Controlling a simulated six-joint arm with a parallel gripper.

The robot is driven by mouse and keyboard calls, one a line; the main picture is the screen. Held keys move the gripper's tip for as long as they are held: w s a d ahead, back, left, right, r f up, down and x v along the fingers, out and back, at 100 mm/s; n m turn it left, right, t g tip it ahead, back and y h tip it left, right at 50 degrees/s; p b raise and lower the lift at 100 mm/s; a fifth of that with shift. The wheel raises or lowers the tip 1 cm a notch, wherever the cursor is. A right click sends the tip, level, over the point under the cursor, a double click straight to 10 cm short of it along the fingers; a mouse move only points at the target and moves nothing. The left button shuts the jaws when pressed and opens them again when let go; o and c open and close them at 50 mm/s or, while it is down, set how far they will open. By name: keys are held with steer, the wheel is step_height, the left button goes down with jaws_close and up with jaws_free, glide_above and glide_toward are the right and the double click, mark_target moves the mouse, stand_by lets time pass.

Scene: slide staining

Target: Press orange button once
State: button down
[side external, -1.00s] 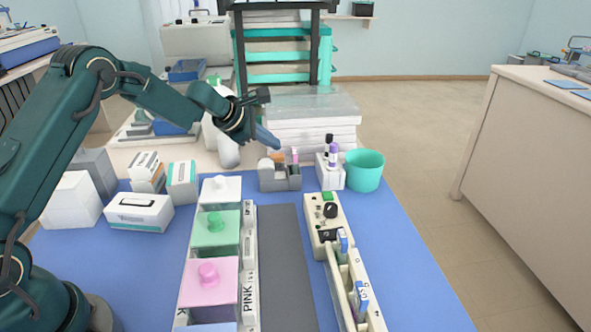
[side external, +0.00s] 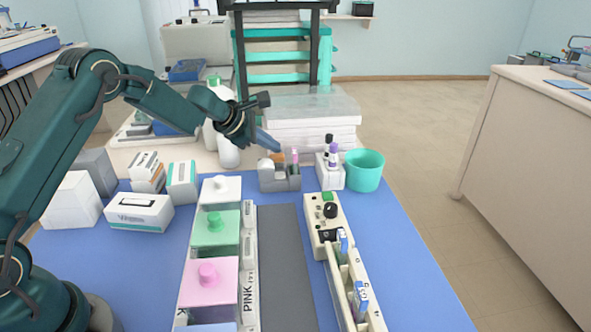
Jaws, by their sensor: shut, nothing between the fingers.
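A small orange piece (side external: 278,157), which looks like the orange button, shows at the top of a small grey block unit (side external: 280,182) at the back of the blue mat. My gripper (side external: 272,146) is shut and empty, with its blue-grey fingers pointing down and to the right. The fingertips are just above and slightly left of the orange piece in the picture. I cannot tell whether they touch it.
A white holder (side external: 330,176) with dark- and purple-capped bottles and a teal cup (side external: 363,171) stand right of the grey unit. Lidded staining jars (side external: 216,229) and a cream device (side external: 322,211) with a green button lie in front. Small boxes (side external: 139,212) stand left.

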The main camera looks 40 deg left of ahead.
mark_target(273, 157)
steer(key=shift+f, duration=0.85)
stand_by(0.7)
steer(key=shift+r, duration=1.25)
steer(key=shift+r, duration=0.1)
steer(key=shift+r, duration=2.45)
steer(key=shift+d, duration=0.1)
